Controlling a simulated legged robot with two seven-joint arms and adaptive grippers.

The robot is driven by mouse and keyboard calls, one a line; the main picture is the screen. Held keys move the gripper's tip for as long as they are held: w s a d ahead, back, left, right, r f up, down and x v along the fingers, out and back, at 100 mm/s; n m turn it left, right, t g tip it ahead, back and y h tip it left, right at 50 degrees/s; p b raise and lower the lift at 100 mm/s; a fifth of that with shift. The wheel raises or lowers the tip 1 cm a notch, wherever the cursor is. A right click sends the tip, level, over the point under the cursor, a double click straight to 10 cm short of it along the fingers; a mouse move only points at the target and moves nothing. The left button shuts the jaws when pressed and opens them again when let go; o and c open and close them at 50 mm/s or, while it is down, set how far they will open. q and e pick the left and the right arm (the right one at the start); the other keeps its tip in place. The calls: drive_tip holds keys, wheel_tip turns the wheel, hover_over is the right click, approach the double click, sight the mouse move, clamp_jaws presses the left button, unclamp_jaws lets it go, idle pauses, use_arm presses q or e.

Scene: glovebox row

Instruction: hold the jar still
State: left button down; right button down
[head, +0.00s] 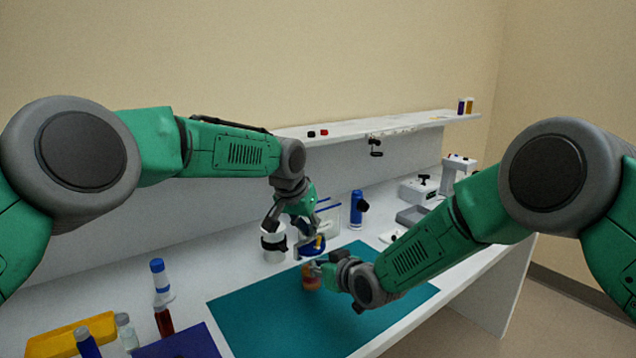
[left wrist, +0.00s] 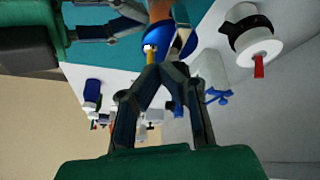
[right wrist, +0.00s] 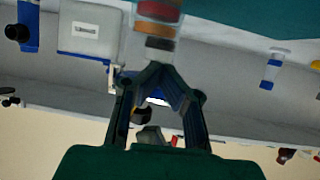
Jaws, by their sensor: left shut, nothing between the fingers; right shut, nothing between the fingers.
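The jar (head: 311,283) stands on the teal mat (head: 270,325), with orange and reddish contents. Its layered bands also show in the right wrist view (right wrist: 156,28). A blue round piece with a yellow part (left wrist: 176,40) is over the jar in the left wrist view; I cannot tell whether it is seated on it. My left gripper (head: 300,226) is above the blue piece, its fingers shut and empty, tips close to the yellow part. My right gripper (head: 322,268) is beside the jar, fingers shut and empty; its tips (right wrist: 156,68) appear close to the jar, contact unclear.
A white container with a black band (head: 273,243) stands left of the jar. A blue bottle (head: 356,210) is behind. A blue-capped bottle (head: 161,297), vials and a yellow rack (head: 62,342) are at the front left. A shelf (head: 380,125) runs along the back. The mat's front is clear.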

use_arm(q)
drive_tip(key=shift+s+f, duration=0.1)
drive_tip(key=shift+f, duration=0.25)
drive_tip(key=shift+f, duration=0.1)
drive_tip(key=shift+w, duration=0.7)
idle(0.4)
drive_tip(key=shift+a, duration=0.15)
idle(0.5)
drive_tip(key=shift+w+a, duration=0.15)
drive_tip(key=shift+a, duration=0.15)
drive_tip(key=shift+w+a, duration=0.15)
drive_tip(key=shift+a, duration=0.05)
drive_tip(key=shift+a, duration=0.1)
idle(0.5)
drive_tip(key=shift+s+a, duration=0.15)
drive_tip(key=shift+s, duration=0.15)
wheel_tip(320, 180, up, 6)
drive_tip(key=shift+w, duration=0.25)
